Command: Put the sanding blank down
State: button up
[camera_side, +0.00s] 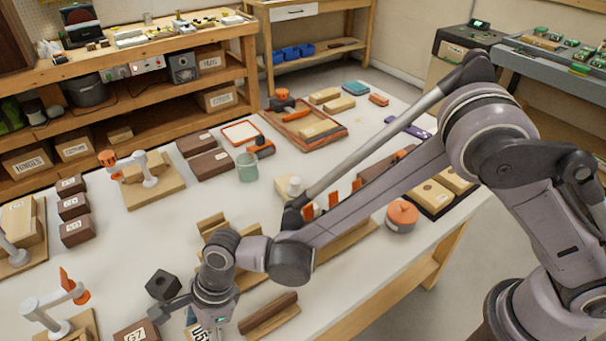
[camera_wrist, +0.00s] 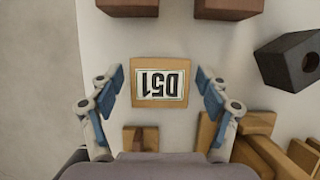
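A light wooden block labelled D51 (camera_wrist: 160,62), which may be the sanding blank, lies between the two fingers of my gripper (camera_wrist: 161,90) in the wrist view. A gap shows between the block and the finger pads on both sides, so the gripper looks open around it. In the side view my gripper (camera_side: 186,318) is low over the near bench, and only part of the block's label (camera_side: 198,333) shows beneath it. Whether the block rests on the bench cannot be told for certain.
A dark cube with a hole (camera_side: 163,284) stands close to the gripper; it also shows in the wrist view (camera_wrist: 290,60). A brown block labelled G7 (camera_side: 136,334) and a brown bar on a wooden base (camera_side: 268,314) flank it. The bench edge is near.

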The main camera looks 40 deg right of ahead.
jog(key=v, duration=1.2)
jog(key=w+d+r+n+t, duration=0.1)
jog(key=w+d+r+n, duration=0.15)
jog(key=d, duration=0.35)
jog(key=w+d+r+n+t, duration=0.1)
jog(key=d+r+n, duration=0.15)
jog(key=d, duration=0.25)
jog(key=s+d+r+n+t+h, duration=0.1)
jog(key=d+n, duration=0.3)
jog(key=d, duration=0.6)
jog(key=s+d+r+n+t+h, duration=0.1)
jog(key=s+d+n, duration=0.3)
jog(key=d, duration=0.6)
jog(key=s+d+r+n+t+h, duration=0.1)
jog(key=d+n, duration=0.4)
jog(key=d, duration=0.5)
jog(key=shift+s+d+r+t+h, duration=0.15)
jog(key=shift+s+r+t+h, duration=0.1)
jog(key=shift+s+t+h, duration=0.75)
jog(key=shift+s, duration=0.1)
